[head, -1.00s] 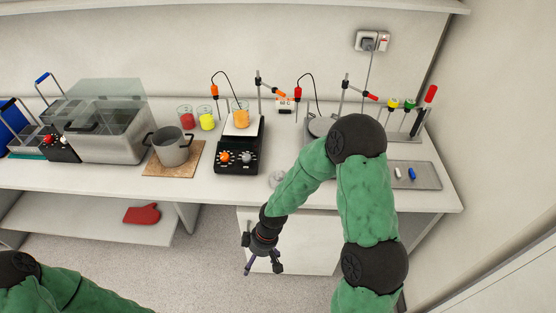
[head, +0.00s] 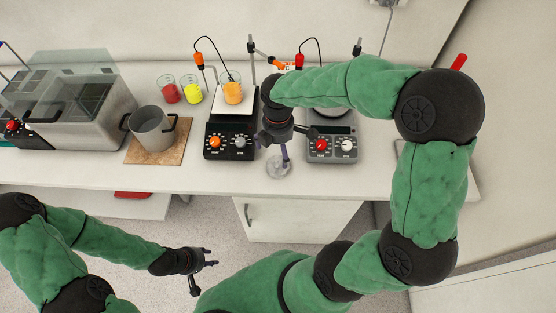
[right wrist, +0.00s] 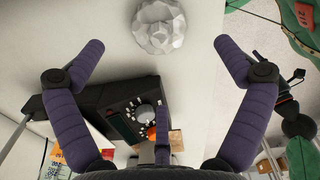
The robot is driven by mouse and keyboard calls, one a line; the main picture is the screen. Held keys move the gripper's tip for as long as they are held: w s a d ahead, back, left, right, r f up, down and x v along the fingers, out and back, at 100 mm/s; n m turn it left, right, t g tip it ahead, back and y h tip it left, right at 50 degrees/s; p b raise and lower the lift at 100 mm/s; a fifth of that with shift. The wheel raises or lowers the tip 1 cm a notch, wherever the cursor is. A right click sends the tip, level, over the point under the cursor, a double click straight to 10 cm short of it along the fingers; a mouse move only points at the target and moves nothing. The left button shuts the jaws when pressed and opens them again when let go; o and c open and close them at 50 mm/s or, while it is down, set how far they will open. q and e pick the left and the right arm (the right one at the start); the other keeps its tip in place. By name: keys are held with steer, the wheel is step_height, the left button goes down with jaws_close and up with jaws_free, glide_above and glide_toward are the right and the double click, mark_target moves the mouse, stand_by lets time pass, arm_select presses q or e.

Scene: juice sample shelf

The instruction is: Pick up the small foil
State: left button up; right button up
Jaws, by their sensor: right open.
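The small foil is a crumpled silver ball (right wrist: 158,25) on the white worktop, at the top middle of the right wrist view. In the head view the foil (head: 279,167) lies near the bench's front edge, partly covered by a gripper finger. My right gripper (head: 286,148) is above the worktop by the foil; in the right wrist view it (right wrist: 160,62) is open and empty, with the foil beyond its spread fingers. My left gripper (head: 206,266) is off the front of the bench, with its fingers apart and nothing between them.
A black hotplate (head: 228,143) bears an orange beaker (head: 232,92). A grey hotplate (head: 333,146) stands to the right, partly behind my right arm. A pot (head: 152,128) sits on a brown board (head: 155,157). Red (head: 169,92) and yellow (head: 191,93) beakers stand behind.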

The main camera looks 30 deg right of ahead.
mark_target(279, 160)
step_height(279, 160, down, 3)
steer(key=shift+w+f+b, duration=0.1)
steer(key=shift+f+b, duration=0.05)
steer(key=shift+b, duration=0.15)
steer(key=shift+d+f+b, duration=0.15)
steer(key=shift+f+b, duration=0.35)
steer(key=shift+f, duration=0.85)
steer(key=shift+d+f+b, duration=0.1)
steer(key=shift+f+b, duration=0.35)
steer(key=shift+f, duration=0.85)
steer(key=c, duration=0.9)
